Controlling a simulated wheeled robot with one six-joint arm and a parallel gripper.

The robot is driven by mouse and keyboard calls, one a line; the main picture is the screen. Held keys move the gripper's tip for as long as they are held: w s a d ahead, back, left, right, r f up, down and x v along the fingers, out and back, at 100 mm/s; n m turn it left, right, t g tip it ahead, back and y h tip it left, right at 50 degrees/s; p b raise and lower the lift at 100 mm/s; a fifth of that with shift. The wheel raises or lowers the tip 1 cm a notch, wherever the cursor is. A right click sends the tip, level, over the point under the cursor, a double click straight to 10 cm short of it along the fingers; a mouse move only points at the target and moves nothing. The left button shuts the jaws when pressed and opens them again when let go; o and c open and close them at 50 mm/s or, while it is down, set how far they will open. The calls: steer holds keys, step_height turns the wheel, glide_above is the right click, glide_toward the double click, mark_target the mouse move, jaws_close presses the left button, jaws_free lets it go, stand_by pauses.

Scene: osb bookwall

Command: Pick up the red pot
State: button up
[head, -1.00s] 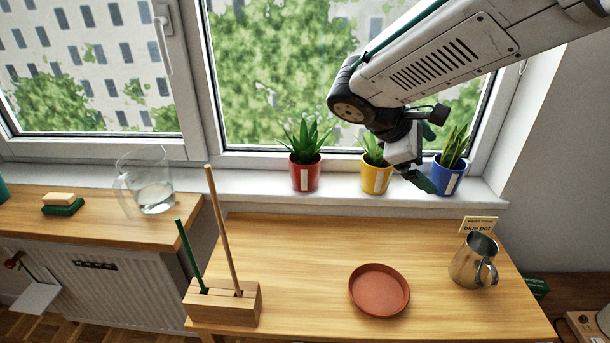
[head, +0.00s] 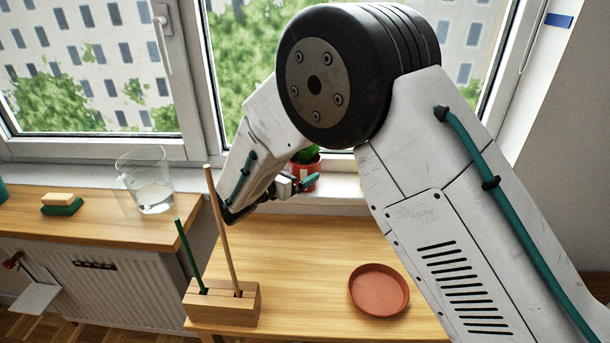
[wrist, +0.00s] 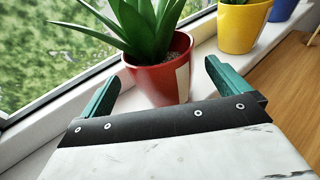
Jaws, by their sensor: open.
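The red pot (wrist: 160,75) holds a spiky green plant and stands on the white window sill. In the head view the red pot (head: 306,172) is partly hidden behind my arm. My gripper (wrist: 160,88) is open, its green fingers spread to either side of the pot's near face in the wrist view. I cannot tell how deep the pot sits between them. In the head view my gripper (head: 298,186) shows small in front of the pot.
A yellow pot (wrist: 242,27) and a blue pot (wrist: 282,8) stand farther along the sill. On the table are a terracotta saucer (head: 379,290) and a wooden block (head: 222,303) with two upright sticks. A glass (head: 152,190) stands on the left counter. The window is close behind the pot.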

mark_target(313, 160)
steer(key=x, duration=0.5)
steer(key=shift+r, duration=0.15)
steer(key=c, duration=1.2)
